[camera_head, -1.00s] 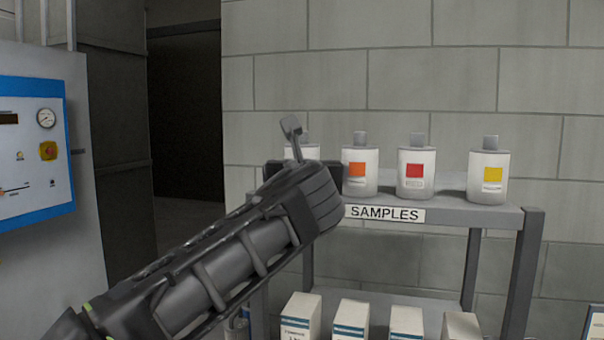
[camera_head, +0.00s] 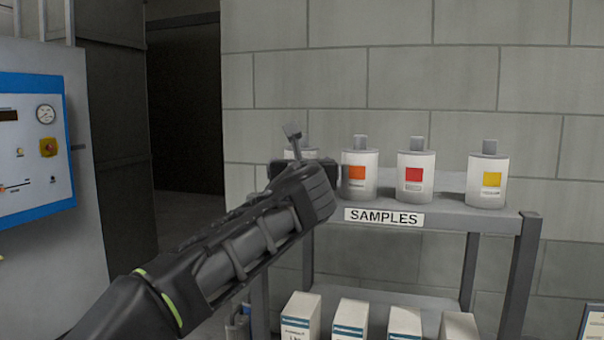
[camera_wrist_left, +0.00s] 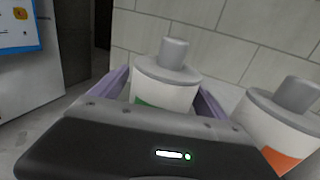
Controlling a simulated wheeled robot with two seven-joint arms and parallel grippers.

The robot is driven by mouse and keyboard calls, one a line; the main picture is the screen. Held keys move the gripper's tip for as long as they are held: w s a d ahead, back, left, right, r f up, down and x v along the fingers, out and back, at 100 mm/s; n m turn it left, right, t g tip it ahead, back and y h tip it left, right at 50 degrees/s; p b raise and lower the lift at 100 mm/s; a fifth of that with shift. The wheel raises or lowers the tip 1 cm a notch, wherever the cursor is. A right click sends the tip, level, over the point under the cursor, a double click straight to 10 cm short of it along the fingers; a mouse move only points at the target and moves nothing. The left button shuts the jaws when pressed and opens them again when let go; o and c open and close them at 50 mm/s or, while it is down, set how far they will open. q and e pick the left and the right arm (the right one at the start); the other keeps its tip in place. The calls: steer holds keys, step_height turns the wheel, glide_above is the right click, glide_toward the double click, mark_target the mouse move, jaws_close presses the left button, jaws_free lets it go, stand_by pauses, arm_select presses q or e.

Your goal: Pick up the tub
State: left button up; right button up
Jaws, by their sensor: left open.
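Several white tubs with grey caps stand upright in a row on the top shelf. The tub with a green label (camera_wrist_left: 163,88) stands between the two spread fingers of my left gripper (camera_wrist_left: 160,96) in the wrist view. The gripper is open, and I cannot tell whether a finger touches the tub. In the head view the left gripper (camera_head: 296,158) hides most of this tub; only a bit of its top (camera_head: 311,153) shows. My right gripper is not in view.
The orange-label tub (camera_head: 360,177) is close on the right, then the red-label tub (camera_head: 416,178) and the yellow-label tub (camera_head: 487,180). The grey shelf (camera_head: 465,216) bears a SAMPLES sign (camera_head: 384,217). White boxes (camera_head: 349,320) stand below. A block wall is behind.

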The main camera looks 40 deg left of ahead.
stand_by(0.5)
arm_select(q)
steer(key=c, duration=1.1)
steer(key=shift+c, duration=0.2)
step_height(320, 180, up, 10)
steer(key=p, duration=0.3)
